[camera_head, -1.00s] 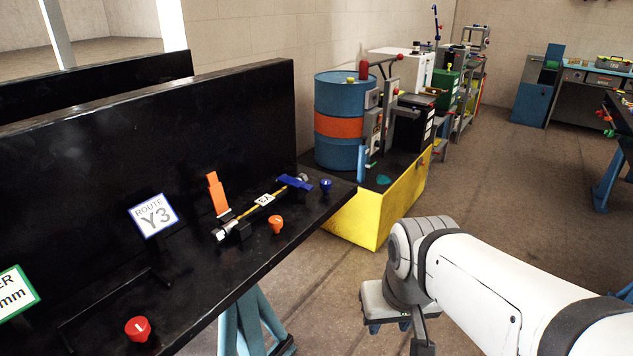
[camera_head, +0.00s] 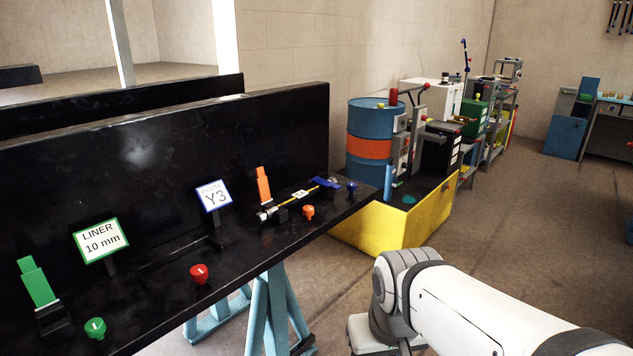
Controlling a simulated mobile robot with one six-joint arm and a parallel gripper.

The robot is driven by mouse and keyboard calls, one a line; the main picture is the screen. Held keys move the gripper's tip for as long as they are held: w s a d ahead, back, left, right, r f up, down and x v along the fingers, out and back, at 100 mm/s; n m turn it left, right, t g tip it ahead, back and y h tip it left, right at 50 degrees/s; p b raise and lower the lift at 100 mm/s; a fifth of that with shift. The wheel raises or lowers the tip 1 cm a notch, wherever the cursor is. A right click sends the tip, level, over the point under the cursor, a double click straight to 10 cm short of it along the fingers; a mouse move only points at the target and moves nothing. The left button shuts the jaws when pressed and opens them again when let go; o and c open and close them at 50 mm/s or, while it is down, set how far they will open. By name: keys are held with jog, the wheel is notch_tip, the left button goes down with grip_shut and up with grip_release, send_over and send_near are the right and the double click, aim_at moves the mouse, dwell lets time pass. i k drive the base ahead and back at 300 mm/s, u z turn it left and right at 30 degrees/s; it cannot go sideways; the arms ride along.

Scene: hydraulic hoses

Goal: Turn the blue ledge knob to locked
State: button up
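The blue ledge knob (camera_head: 351,188) is small and stands near the right end of the black bench ledge (camera_head: 180,262), beside a blue lever (camera_head: 325,182). It is too small here to read its setting. My white arm reaches in from the lower right over the floor, well to the right of and apart from the ledge. My gripper is not visible; only arm links show, cut off by the bottom edge of the picture.
The ledge also holds an orange knob (camera_head: 308,212), a red knob (camera_head: 199,273), a green knob (camera_head: 96,328), a Y3 sign (camera_head: 214,195) and a liner sign (camera_head: 101,240). A yellow bin (camera_head: 400,228) and blue drum (camera_head: 372,120) stand behind its right end. Floor at right is clear.

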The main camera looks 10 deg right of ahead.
aim_at(351, 187)
jog(key=u, duration=0.05)
jog(key=i, duration=1.5)
jog(key=u, duration=0.05)
